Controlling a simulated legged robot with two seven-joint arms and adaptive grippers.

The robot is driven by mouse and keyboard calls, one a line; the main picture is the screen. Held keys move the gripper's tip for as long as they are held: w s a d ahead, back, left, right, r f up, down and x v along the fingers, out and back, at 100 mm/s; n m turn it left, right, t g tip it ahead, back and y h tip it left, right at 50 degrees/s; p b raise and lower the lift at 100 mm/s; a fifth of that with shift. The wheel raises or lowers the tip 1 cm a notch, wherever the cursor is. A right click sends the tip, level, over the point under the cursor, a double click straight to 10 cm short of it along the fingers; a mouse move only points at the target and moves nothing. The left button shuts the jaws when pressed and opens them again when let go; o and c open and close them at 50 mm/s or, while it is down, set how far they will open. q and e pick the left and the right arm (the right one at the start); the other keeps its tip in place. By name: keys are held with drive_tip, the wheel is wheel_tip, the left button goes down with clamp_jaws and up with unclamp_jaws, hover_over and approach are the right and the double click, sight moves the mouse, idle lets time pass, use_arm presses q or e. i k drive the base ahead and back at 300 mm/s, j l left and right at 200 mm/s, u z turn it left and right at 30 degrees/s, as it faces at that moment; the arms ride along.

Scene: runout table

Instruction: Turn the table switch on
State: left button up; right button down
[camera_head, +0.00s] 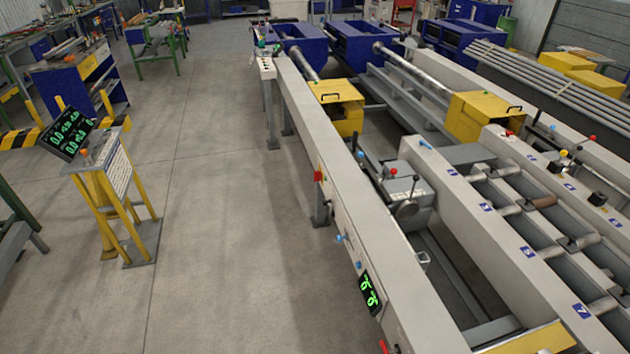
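The runout table is a long grey machine whose near beam (345,195) runs from the back middle to the lower right. On its left side are a red box-like part (318,176), a small blue knob (340,238), another blue part (358,264) and a black display with green digits (370,294). A red part (384,346) shows at the bottom edge. I cannot tell which part is the table switch or its position. Neither of my grippers is in view.
A yellow-framed console (112,190) with a green-digit display (70,134) stands at the left. Grey rails with rollers and numbered blue labels fill the right. Blue workbenches stand at the back left. The grey floor (220,220) between console and table is clear.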

sight(318, 176)
drive_tip(key=i+z, duration=0.1)
drive_tip(key=z, duration=0.5)
drive_tip(key=i+j+z, duration=0.4)
drive_tip(key=j+z, duration=0.15)
drive_tip(key=i+j+z, duration=0.1)
drive_tip(key=j+z, duration=0.15)
drive_tip(key=j, duration=0.2)
drive_tip(key=i+j+z, duration=0.1)
drive_tip(key=j+z, duration=0.2)
drive_tip(key=j, duration=0.1)
